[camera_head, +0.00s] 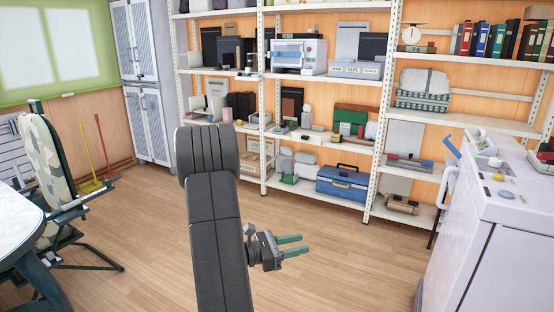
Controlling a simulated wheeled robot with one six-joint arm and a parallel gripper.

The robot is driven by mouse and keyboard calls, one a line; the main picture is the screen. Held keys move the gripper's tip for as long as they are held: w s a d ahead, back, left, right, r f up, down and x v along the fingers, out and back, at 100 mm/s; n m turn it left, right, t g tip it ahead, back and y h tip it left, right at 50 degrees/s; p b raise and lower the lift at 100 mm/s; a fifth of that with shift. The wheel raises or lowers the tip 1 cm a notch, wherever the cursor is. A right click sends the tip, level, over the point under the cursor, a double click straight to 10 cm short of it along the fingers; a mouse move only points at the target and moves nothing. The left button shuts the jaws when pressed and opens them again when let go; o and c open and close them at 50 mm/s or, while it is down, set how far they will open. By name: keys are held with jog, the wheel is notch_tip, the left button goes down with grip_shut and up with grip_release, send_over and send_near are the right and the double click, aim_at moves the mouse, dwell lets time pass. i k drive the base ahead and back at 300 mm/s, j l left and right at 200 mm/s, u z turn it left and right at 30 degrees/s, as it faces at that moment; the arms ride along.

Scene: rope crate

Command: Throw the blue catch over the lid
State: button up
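A blue catch (450,145) stands up at the left edge of a large white chest at the right. It looks like a short angled lever, tilted up above the chest's top. The chest's flat top (520,205), which seems to be the lid, is pale. A pale handle (445,187) runs down the chest's left side below the catch. My gripper (305,244) has two green fingers, apart and empty, pointing right over the open floor. It is well to the left of the chest and touches nothing. The catch's lower end is too small to make out.
Small items, including a yellow knob (498,177), lie on the chest top. White shelves (374,182) line the back wall, with a blue toolbox (343,184) on the bottom. A camouflage chair (45,165) and round table (15,220) stand at left. The wooden floor (350,265) between is clear.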

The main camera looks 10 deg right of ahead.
aim_at(455, 151)
jog(key=i+l+z, duration=0.1)
jog(key=i+z, duration=0.25)
jog(key=i, duration=0.25)
jog(key=i+z, duration=0.4)
jog(key=i, duration=0.25)
jog(key=i+j+z, duration=0.35)
jog(key=i, duration=0.2)
jog(key=i+l, duration=0.2)
jog(key=i, duration=0.35)
jog(key=i+l+z, duration=0.15)
jog(key=i, duration=0.45)
jog(key=i+l, duration=0.15)
jog(key=i, duration=0.4)
jog(key=i+l+z, duration=0.15)
jog(key=i+l, duration=0.15)
